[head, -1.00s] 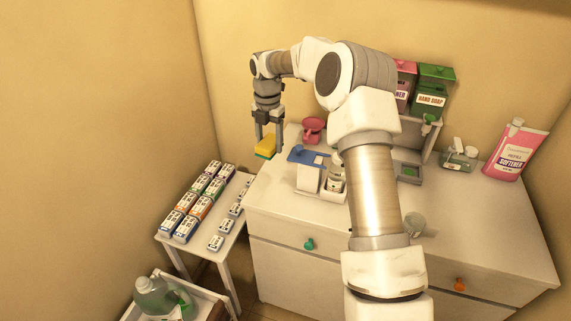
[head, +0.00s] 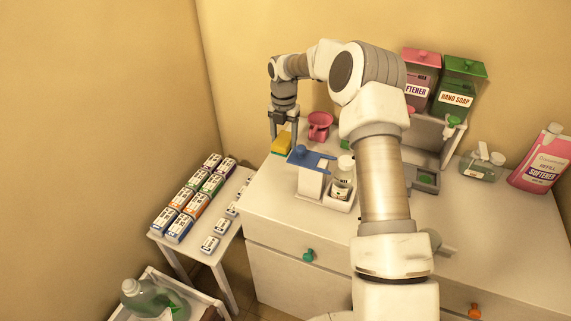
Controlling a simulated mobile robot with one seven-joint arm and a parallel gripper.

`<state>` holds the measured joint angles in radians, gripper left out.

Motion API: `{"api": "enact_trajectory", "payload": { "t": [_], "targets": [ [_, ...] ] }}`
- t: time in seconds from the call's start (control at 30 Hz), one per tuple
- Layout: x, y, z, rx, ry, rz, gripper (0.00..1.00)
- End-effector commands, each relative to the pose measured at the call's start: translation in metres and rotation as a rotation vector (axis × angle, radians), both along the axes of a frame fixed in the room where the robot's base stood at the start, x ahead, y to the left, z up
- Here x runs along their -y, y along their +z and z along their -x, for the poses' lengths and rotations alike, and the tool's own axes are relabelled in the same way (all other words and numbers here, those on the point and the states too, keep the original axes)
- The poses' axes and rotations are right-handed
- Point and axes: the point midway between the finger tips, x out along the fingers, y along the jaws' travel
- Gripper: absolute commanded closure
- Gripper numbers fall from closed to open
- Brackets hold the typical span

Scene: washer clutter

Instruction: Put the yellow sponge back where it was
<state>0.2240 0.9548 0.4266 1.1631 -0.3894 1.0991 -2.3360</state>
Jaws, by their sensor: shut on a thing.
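The yellow sponge (head: 283,142), with a green lower layer, is in my gripper (head: 283,145) in the head view. My gripper points down and is shut on it. The sponge is over or at the back left part of the white cabinet top (head: 276,189), left of the pink scoop and behind the blue-topped holder. I cannot tell whether its underside touches the cabinet top.
A blue-topped white holder (head: 312,160) and a white bottle (head: 343,178) stand close by. A pink scoop (head: 319,125) is just right of the gripper. A side table (head: 172,247) holds several small boxes. The front left cabinet top is clear.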

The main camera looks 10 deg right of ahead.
Motion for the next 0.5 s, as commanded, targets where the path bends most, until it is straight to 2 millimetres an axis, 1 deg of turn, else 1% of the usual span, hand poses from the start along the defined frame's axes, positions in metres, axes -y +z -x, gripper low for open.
{"api": "enact_trajectory", "payload": {
  "t": [0.03, 0.1, 0.2, 0.37, 0.5],
  "targets": [
    [0.000, -0.011, 0.001, -0.004, 0.000, -0.001, 0.81],
    [0.000, -0.025, 0.001, -0.004, 0.000, 0.000, 0.81],
    [-0.001, -0.040, 0.001, -0.003, 0.001, 0.001, 0.81],
    [0.000, -0.052, 0.000, -0.001, 0.000, 0.000, 0.81],
    [0.000, -0.069, 0.001, -0.004, 0.000, 0.000, 0.81]
  ]
}}
